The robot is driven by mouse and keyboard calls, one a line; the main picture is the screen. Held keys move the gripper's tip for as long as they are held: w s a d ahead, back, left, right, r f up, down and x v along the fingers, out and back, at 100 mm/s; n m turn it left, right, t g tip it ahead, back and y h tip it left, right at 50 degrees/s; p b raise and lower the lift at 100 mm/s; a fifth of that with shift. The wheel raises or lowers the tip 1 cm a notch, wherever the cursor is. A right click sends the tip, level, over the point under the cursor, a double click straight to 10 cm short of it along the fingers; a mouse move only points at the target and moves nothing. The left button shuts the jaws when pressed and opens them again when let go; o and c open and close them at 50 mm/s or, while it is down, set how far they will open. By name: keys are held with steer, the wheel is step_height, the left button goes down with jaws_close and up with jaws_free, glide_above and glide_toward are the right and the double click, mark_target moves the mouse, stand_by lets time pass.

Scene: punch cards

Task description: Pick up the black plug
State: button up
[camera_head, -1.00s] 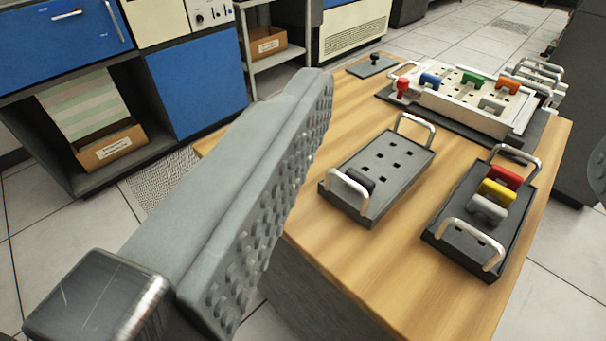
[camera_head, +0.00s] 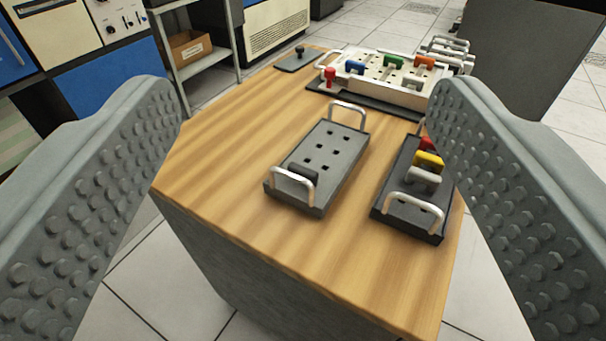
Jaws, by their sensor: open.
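The black plug (camera_head: 304,171) sits in the front end of the dark grey tray (camera_head: 345,165) with rows of square holes. The tray's near metal handle stands just in front of the plug and partly crosses it. My gripper (camera_head: 308,100) is open, with one studded finger at each side of the picture. The tray and plug show between the fingers, farther off, and nothing is between the fingertips.
A second dark tray (camera_head: 388,213) on the right holds red, yellow and grey plugs, partly behind my right finger. A white plugboard (camera_head: 385,92) with coloured plugs stands at the back. A dark plate with a black knob (camera_head: 300,50) lies back left. Wooden tabletop (camera_head: 230,150) is bare left.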

steer(key=m+g, duration=0.6)
steer(key=g, duration=1.1)
glide_above(303, 168)
step_height(303, 168, down, 8)
step_height(303, 168, down, 12)
steer(key=shift+w+d+r, duration=0.1)
steer(key=shift+f, duration=2.8)
steer(key=shift+c, duration=0.3)
steer(key=c, duration=0.9)
